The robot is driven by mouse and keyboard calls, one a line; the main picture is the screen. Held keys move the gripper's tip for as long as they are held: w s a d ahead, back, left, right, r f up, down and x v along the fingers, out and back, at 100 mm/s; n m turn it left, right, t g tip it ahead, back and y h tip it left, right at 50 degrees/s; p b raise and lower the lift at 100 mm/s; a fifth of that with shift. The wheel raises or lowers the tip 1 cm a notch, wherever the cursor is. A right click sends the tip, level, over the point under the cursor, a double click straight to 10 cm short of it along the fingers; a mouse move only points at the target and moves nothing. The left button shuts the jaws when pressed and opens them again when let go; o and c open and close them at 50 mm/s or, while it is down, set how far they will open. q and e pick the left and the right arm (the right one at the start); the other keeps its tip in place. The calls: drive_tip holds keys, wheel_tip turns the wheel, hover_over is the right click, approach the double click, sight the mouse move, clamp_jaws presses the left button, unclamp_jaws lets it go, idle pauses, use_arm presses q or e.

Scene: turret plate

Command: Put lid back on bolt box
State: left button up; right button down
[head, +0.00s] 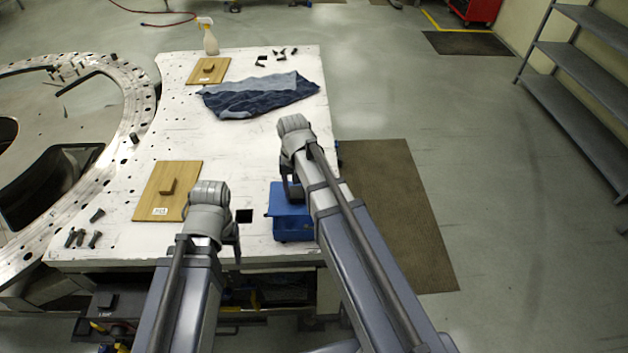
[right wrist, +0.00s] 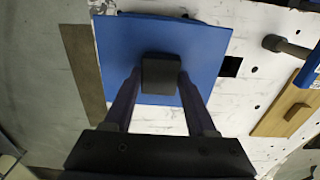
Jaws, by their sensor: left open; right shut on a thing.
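The blue lid (right wrist: 215,45) with a black knob (right wrist: 160,73) fills the middle of the right wrist view. My right gripper (right wrist: 158,78) is shut on this knob. In the head view the blue bolt box (head: 291,229) stands at the table's right front edge, with my right gripper (head: 290,190) over it. The lid appears roughly over the box; my arm hides part of it, and I cannot tell if they touch. A second blue edge shows just past the lid in the right wrist view. My left gripper (head: 236,246) is open and empty, left of the box.
Two wooden lids with knobs, a near one (head: 181,180) and a far one (head: 210,68), lie on the white table (head: 230,150). Loose bolts (head: 84,238) lie front left. A denim cloth (head: 260,96) and a spray bottle (head: 209,40) are farther back.

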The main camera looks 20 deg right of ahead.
drive_tip(key=shift+s+a, duration=0.15)
drive_tip(key=shift+s, duration=0.05)
drive_tip(key=shift+f, duration=0.1)
drive_tip(key=shift+f, duration=0.1)
wheel_tip(320, 180, down, 6)
drive_tip(key=b, duration=0.6)
drive_tip(key=shift+f+b, duration=0.75)
drive_tip(key=shift+b, duration=0.15)
idle(1.7)
drive_tip(key=shift+c, duration=0.6)
unclamp_jaws()
